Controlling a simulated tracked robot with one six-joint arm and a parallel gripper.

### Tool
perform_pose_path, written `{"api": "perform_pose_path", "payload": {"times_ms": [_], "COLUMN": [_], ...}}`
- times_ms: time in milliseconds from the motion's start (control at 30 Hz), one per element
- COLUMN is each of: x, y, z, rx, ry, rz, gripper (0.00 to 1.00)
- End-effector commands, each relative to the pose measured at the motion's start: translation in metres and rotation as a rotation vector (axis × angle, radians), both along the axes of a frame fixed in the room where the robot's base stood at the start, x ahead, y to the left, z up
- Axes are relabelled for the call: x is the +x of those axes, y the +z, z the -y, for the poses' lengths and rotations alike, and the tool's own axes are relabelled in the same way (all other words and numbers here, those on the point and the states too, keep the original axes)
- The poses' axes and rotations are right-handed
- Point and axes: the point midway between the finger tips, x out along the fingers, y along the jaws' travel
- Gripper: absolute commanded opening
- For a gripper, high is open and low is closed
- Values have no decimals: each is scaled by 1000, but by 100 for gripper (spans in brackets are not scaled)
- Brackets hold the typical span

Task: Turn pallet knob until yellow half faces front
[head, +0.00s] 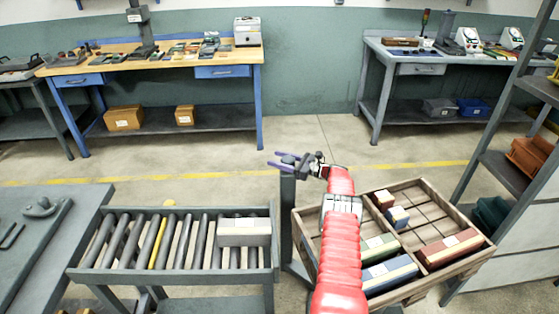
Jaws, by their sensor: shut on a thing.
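My gripper (280,160) is at the top of a dark grey post (288,205), left of the wooden pallet. Its two purple fingers point left and are shut on the small dark knob (288,160) on the post's top. The knob's colour halves are too small and covered to make out, so I cannot tell which way the yellow half faces. The wooden pallet (416,192) stands to the right, with several boxes in its compartments. My red arm covers part of its left side.
A roller conveyor (125,278) with a grey box (243,232) stands left of the post. A grey table (70,215) is at the far left, a shelf rack (505,172) at the right. Two workbenches line the back wall, with open floor before them.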

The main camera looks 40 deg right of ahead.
Motion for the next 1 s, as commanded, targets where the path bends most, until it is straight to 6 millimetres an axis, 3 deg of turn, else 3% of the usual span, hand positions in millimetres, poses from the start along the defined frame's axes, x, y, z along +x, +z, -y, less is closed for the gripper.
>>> {"api": "perform_pose_path", "payload": {"times_ms": [33,1000], "x": [0,-5], "y": [5,7], "z": [8,5], "rx": [-6,-11], "ry": [-8,53], "rz": [7,3], "gripper": [27,26]}}
